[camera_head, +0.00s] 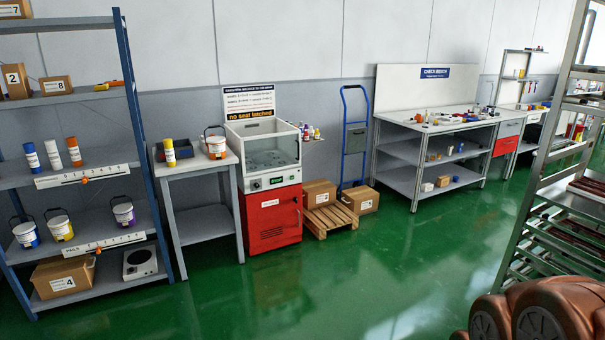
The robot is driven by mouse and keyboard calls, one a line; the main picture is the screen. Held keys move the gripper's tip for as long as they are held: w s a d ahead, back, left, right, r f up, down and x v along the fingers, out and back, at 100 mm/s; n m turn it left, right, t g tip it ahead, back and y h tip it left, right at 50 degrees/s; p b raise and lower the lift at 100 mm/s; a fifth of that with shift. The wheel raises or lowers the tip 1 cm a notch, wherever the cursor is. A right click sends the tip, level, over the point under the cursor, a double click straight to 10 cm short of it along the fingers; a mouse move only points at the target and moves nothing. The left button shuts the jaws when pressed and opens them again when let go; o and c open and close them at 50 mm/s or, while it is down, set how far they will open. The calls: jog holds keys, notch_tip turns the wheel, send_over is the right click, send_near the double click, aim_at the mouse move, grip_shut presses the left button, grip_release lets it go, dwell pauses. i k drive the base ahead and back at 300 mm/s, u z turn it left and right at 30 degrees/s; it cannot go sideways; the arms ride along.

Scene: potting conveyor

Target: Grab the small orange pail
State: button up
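A small white pail with an orange band (216,148) and a dark wire handle stands upright on the small grey table (196,165), left of the middle of the view. It is at the table's right side, close to the red and grey machine. Three similar pails stand on the shelf unit at the left: a blue one (27,235), a yellow one (60,228) and a purple one (124,213). My gripper is not in view, so its state and its place relative to the pail are hidden.
An orange-yellow bottle (169,152) and a dark bin (178,150) share the table with the pail. The red and grey machine (270,190) stands right of it. A wooden pallet (328,218) with boxes lies beyond. A metal rack (545,200) is at right. The green floor (330,285) is clear.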

aim_at(216, 145)
jog(key=z, duration=0.1)
jog(key=i, duration=2.05)
jog(key=u, duration=0.45)
jog(key=i, duration=1.85)
jog(key=u, duration=1.5)
jog(key=i, duration=1.2)
jog(key=u, duration=0.55)
